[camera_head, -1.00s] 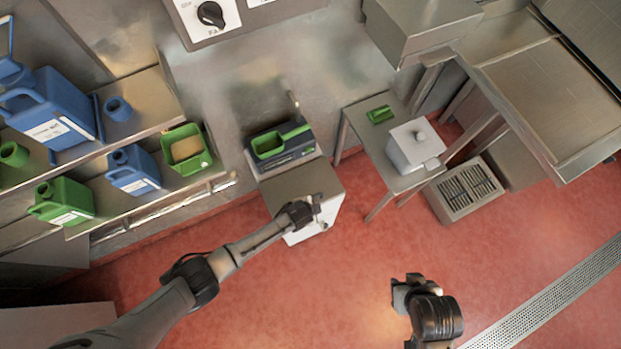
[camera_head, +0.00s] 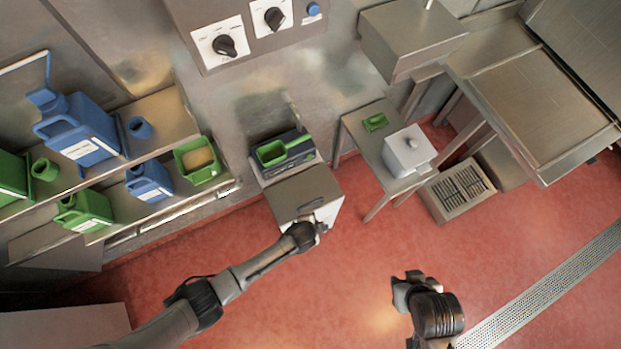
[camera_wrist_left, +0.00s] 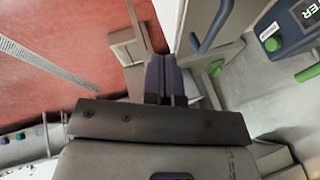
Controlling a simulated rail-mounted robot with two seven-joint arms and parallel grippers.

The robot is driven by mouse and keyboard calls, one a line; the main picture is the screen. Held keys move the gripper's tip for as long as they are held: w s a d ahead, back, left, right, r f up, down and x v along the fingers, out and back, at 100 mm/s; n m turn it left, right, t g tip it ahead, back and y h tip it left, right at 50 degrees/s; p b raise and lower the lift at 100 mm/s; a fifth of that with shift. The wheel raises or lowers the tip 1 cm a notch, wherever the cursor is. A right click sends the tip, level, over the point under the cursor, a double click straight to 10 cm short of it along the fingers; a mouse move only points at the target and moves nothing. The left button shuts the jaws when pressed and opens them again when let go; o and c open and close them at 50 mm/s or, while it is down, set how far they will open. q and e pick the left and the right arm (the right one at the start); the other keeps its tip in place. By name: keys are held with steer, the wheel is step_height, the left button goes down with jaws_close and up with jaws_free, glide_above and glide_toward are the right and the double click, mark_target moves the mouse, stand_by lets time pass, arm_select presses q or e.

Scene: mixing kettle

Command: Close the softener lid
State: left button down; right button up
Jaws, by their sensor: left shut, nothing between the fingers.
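The softener (camera_head: 322,219) is a white cabinet against the back wall, with a display unit (camera_head: 283,150) at its rear. Its grey lid (camera_head: 295,190), with a bar handle, appears to lie flat on top; I cannot tell whether it is fully seated. The handle also shows in the left wrist view (camera_wrist_left: 214,28). My left gripper (camera_head: 322,226) is at the lid's front edge; its fingers (camera_wrist_left: 156,78) are together and empty. I cannot tell whether it touches the lid. My right gripper (camera_head: 400,288) hangs over the floor, away from the softener; its finger opening is unclear.
Shelves at left hold blue jugs (camera_head: 78,133), green jugs (camera_head: 84,210) and a green bin (camera_head: 197,159). A small table (camera_head: 366,148) at right carries a white lidded box (camera_head: 408,149). Red floor (camera_head: 260,290) in front is clear.

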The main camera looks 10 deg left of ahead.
arm_select(q)
steer(key=t+b, duration=0.2)
steer(key=b, duration=0.3)
glide_above(309, 200)
steer(key=d, duration=0.1)
steer(key=shift+s+d, duration=0.15)
steer(key=shift+s, duration=0.1)
steer(key=w+a+r+n+t+b, duration=0.1)
steer(key=w+r+b, duration=0.5)
steer(key=w, duration=0.3)
steer(key=w+a+r+n+t+b, duration=0.1)
steer(key=w+a+r+b, duration=0.1)
steer(key=w+r+b, duration=0.5)
steer(key=s+f+n+g+p, duration=0.1)
steer(key=s+f+g+p, duration=0.15)
steer(key=s+g, duration=1.05)
steer(key=shift+t+y, duration=0.3)
steer(key=shift+t, duration=0.2)
steer(key=b+x, duration=0.1)
steer(key=x, duration=0.3)
steer(key=b+x, duration=0.1)
steer(key=x, duration=0.4)
steer(key=s+b+x, duration=0.1)
steer(key=b+x, duration=0.1)
steer(key=x, duration=0.2)
steer(key=shift+s, duration=0.15)
steer(key=shift+f, duration=0.15)
